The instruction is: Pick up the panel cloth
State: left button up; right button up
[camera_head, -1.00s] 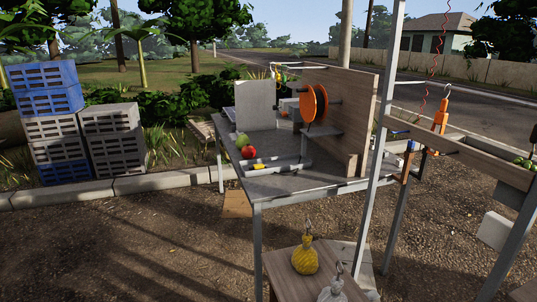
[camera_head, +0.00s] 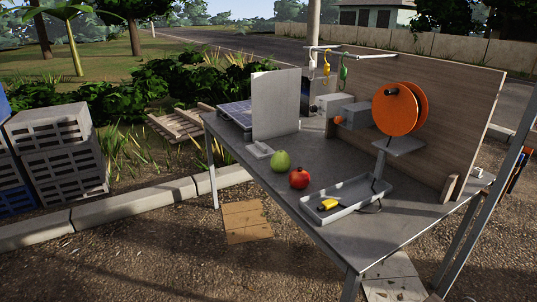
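No item is clearly recognisable as the panel cloth. A small pale flat item (camera_head: 259,150) lies on the grey table (camera_head: 340,225) at the foot of an upright light-grey board (camera_head: 275,103); I cannot tell whether it is a folded cloth or the board's base. A dark blue gridded panel (camera_head: 235,113) lies behind the board at the table's far left, partly hidden by it. Neither of my grippers is in view.
A green fruit (camera_head: 280,161), a red fruit (camera_head: 299,178) and a grey tray (camera_head: 345,197) holding a yellow-handled tool (camera_head: 328,204) are on the table. An orange reel (camera_head: 397,109) stands before a wooden backboard (camera_head: 440,130). Stacked crates (camera_head: 58,150) stand left. Gravel in front is open.

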aim_at(260, 150)
jog(key=i+j, duration=0.1)
jog(key=i+j+z, duration=0.1)
jog(key=z, duration=0.25)
jog(key=j+z, duration=0.15)
jog(key=z, duration=0.25)
jog(key=i+j+z, duration=0.1)
jog(key=z, duration=0.25)
jog(key=j, duration=0.1)
